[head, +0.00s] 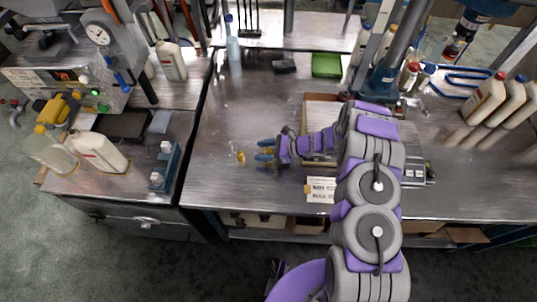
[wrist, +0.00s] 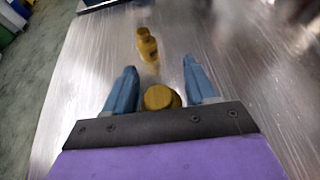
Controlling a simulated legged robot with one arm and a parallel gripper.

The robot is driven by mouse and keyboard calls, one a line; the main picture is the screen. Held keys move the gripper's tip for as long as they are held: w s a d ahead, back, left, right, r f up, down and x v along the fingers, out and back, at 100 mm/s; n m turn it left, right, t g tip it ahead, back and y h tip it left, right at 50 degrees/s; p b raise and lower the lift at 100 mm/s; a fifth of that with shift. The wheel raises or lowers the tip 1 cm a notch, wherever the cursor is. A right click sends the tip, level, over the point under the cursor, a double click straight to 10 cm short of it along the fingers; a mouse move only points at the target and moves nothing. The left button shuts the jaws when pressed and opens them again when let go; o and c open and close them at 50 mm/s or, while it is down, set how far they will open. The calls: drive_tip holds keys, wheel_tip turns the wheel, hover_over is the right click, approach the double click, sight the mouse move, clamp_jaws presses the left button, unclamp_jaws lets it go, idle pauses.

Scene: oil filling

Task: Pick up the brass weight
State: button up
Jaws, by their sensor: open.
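My gripper (head: 264,149) is low over the steel bench, pointing left, with its blue fingers apart. In the wrist view the gripper (wrist: 159,67) is open around a brass piece (wrist: 160,97), which sits between the fingers close to the palm. Its lower part is hidden by the palm edge. A gap shows between it and each finger. A second brass weight (wrist: 147,43) with a narrower neck stands just beyond the fingertips. In the head view a brass weight (head: 241,157) shows left of the fingertips. I cannot tell which brass piece the task means.
A steel bench (head: 225,185) has clear room left and in front of the gripper. A box (head: 320,110) and a label card (head: 321,189) are near my arm. White bottles (head: 485,98) stand right.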

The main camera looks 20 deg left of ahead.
drive_tip(key=shift+d, duration=0.15)
clamp_jaws()
idle(0.5)
